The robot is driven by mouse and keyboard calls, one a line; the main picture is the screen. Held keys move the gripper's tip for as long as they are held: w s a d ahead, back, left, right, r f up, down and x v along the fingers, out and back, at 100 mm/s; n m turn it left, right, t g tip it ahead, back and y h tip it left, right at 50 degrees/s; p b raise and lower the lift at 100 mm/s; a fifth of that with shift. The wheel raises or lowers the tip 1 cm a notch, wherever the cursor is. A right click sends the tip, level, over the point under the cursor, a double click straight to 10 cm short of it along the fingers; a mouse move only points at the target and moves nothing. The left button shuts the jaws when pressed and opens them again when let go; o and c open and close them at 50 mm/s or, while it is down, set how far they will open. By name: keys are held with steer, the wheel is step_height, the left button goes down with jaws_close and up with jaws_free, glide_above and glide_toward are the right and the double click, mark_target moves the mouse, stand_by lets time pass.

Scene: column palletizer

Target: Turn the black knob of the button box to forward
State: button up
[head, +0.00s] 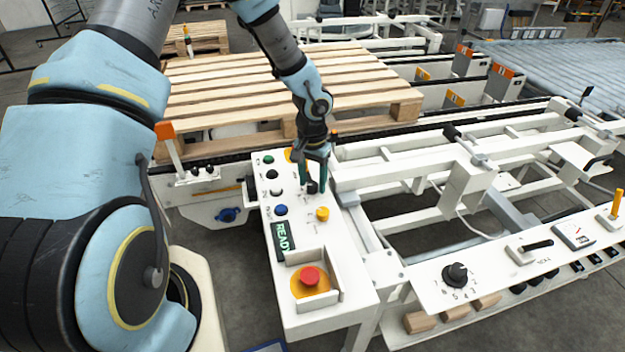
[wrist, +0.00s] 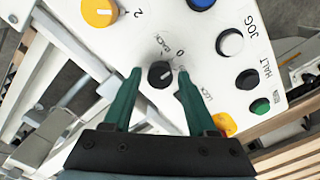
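The button box (head: 335,262) is a white sloped panel below my arm. Its black knob (head: 312,187) sits in the upper part of the panel, partly hidden by my gripper in the head view. In the wrist view the black knob (wrist: 161,75) lies between the two green fingertips. My gripper (wrist: 159,72) is open around the knob, with a small gap showing on each side. A short white mark on the knob points to the right in the wrist view. The labels "BACK" and "0" show beyond it; a label near the right finger is partly hidden.
Yellow knobs (head: 322,214) (wrist: 99,11), a blue button (head: 281,210) and several other buttons surround the knob. A red emergency button (head: 310,277) sits in a raised white guard. Another panel has a separate black knob (head: 456,273). A wooden pallet (head: 230,97) lies behind.

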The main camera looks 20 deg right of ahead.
jaws_close()
steer(key=shift+m, duration=0.4)
steer(key=m, duration=0.3)
steer(key=shift+r+m, duration=0.1)
steer(key=shift+m, duration=0.2)
steer(key=shift+m+p, duration=0.55)
steer(key=shift+m, duration=1.65)
steer(key=shift+o, duration=1.2)
jaws_free()
